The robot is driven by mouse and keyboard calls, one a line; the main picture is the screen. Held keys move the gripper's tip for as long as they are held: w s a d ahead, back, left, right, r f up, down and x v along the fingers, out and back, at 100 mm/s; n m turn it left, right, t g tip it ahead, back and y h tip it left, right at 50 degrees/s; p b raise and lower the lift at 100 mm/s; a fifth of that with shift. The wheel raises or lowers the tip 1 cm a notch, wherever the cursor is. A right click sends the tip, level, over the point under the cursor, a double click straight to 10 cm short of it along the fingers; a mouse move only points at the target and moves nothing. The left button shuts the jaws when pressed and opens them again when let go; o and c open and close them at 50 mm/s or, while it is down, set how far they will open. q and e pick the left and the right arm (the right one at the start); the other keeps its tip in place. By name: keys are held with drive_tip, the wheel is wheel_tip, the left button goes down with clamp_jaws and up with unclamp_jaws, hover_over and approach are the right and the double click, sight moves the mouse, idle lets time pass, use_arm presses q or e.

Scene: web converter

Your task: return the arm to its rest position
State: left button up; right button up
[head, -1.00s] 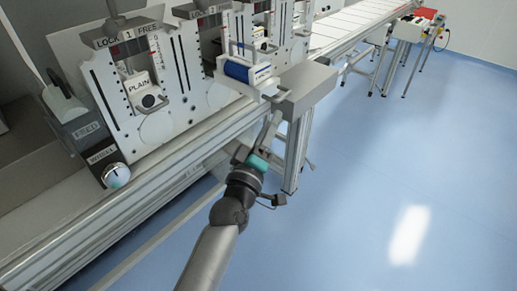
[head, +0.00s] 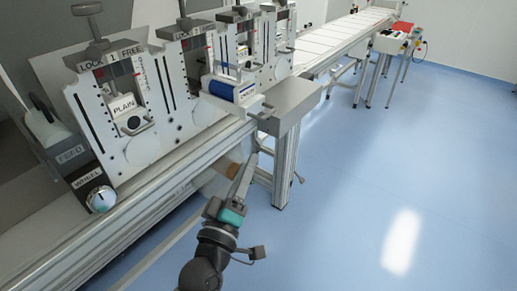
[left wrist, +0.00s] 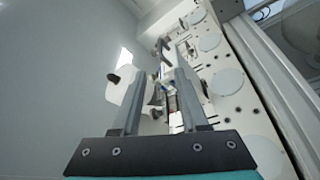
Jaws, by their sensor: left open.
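My left gripper (head: 244,178) is in the lower middle of the head view, on the floor side of the machine's front rail. Its fingers point up and away, below the grey box (head: 293,104) as seen in the picture. In the left wrist view the two fingers (left wrist: 160,78) stand apart with nothing held between them. A blue roll (head: 235,88) sits on a white bracket above and left of the gripper, apart from it. My right gripper is in no view.
The converter line's white numbered plates (head: 130,110) stand along the left, with a WHEEL knob (head: 101,199) at the near end. A metal leg (head: 285,170) stands right of the gripper. Blue floor (head: 370,170) is clear to the right. A small red-topped stand (head: 395,42) is far back.

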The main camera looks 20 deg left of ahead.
use_arm(q)
drive_tip(key=s+d+f+m+g, duration=0.1)
drive_tip(key=s+f+m+g, duration=0.2)
drive_tip(key=f, duration=0.9)
drive_tip(key=s+d+f+m+g+h, duration=0.1)
drive_tip(key=s+f+m+g, duration=0.2)
drive_tip(key=f, duration=0.8)
drive_tip(key=s+d+f+m+g, duration=0.15)
drive_tip(key=s+f+g, duration=0.25)
drive_tip(key=f, duration=0.8)
drive_tip(key=s+a+f+m+g, duration=0.2)
drive_tip(key=s+f, duration=0.3)
drive_tip(key=s, duration=0.4)
drive_tip(key=s+a+f+m+g+y, duration=0.1)
drive_tip(key=s+f+g, duration=0.3)
drive_tip(key=s, duration=0.5)
drive_tip(key=s+a+f+m+g, duration=0.3)
drive_tip(key=s+a+f, duration=0.1)
drive_tip(key=s+f, duration=0.4)
drive_tip(key=shift+s+f, duration=0.25)
drive_tip(key=shift+s, duration=0.85)
